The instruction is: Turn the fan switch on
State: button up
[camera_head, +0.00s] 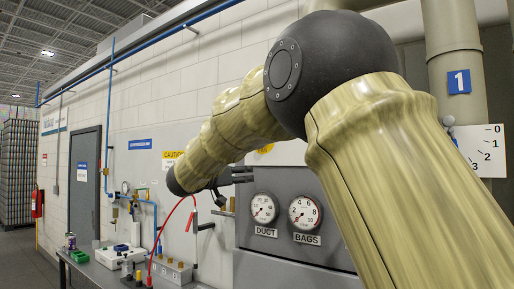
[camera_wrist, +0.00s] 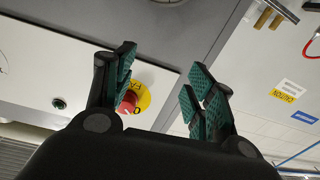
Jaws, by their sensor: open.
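In the wrist view a red round button (camera_wrist: 127,102) on a yellow disc (camera_wrist: 143,95) sits on a white panel (camera_wrist: 90,65), partly covered by the left finger. The disc's lettering is only partly readable. A small dark round control (camera_wrist: 59,103) sits on the same panel, further left. I cannot tell for sure which one is the fan switch. My gripper (camera_wrist: 160,65) is open and empty. Its green-padded fingers are spread, with the red button beside the left finger; contact cannot be told. In the head view my gripper (camera_head: 243,175) is small, near the grey gauge cabinet.
The grey cabinet (camera_head: 290,260) carries a DUCT gauge (camera_head: 264,208) and a BAGS gauge (camera_head: 304,212). A bench (camera_head: 95,270) with a grey box (camera_head: 172,270) and a red hose (camera_head: 165,222) stands to the left. A large pipe (camera_head: 452,60) rises at right.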

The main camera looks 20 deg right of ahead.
jog(key=s+a+r+m+g, duration=0.15)
jog(key=s+r, duration=0.25)
jog(key=r, duration=0.7)
jog(key=p+x, duration=0.5)
jog(key=x, duration=0.5)
jog(key=shift+w+d+r+p, duration=0.2)
jog(key=shift+r+p, duration=0.1)
jog(key=shift+r, duration=0.35)
jog(key=shift+t, duration=0.25)
jog(key=c, duration=1.1)
